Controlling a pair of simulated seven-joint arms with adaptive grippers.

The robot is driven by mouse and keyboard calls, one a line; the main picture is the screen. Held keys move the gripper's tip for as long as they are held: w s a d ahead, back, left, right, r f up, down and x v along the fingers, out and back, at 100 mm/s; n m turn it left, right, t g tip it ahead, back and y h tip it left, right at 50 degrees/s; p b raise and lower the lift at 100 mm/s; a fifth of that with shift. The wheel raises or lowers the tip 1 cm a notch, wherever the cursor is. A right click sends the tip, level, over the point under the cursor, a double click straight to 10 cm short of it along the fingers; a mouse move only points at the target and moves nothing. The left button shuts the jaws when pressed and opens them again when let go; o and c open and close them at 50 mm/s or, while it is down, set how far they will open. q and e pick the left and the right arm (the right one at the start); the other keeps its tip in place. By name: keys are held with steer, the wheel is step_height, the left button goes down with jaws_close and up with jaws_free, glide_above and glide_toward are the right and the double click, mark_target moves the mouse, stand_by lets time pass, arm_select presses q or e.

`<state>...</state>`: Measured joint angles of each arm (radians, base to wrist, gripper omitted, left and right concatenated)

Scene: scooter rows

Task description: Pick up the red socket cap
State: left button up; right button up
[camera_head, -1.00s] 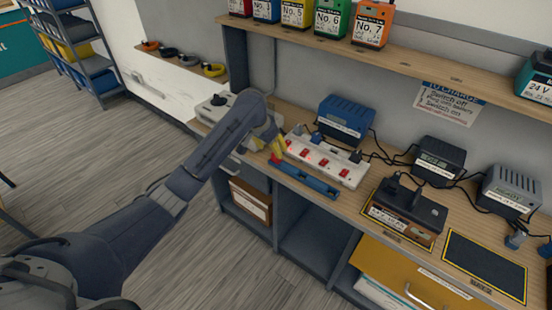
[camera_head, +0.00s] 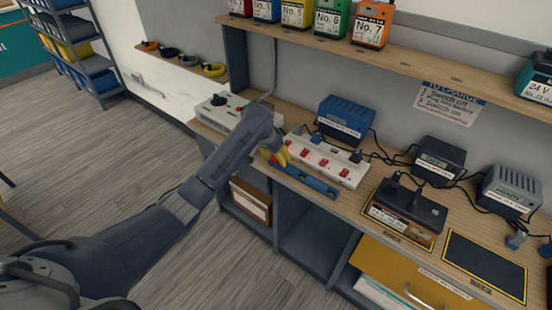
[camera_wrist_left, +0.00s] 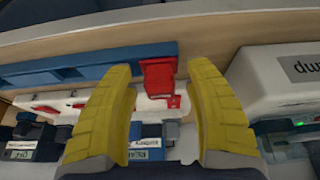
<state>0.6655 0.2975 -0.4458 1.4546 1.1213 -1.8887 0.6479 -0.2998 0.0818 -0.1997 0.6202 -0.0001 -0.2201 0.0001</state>
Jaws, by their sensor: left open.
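The red socket cap (camera_wrist_left: 158,80) shows in the left wrist view, between the two yellow fingers of my left gripper (camera_wrist_left: 160,70). It sits at the end of a blue rail (camera_wrist_left: 60,68). The fingers are spread, with a visible gap on each side of the cap. In the head view, my left gripper (camera_head: 275,157) is low over the bench by the left end of the blue rail (camera_head: 315,182), and its fingers mostly hide the cap. My right gripper is in neither view.
A white power strip (camera_head: 347,173) with red switches and plugs lies just behind the rail. A white box (camera_head: 215,113) with a red button stands left of the gripper. Chargers, including a blue one (camera_head: 344,117), and cables fill the bench behind and to the right.

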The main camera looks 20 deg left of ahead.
arm_select(q)
steer(key=shift+c, duration=0.3)
jaws_close()
steer(key=shift+r, duration=0.1)
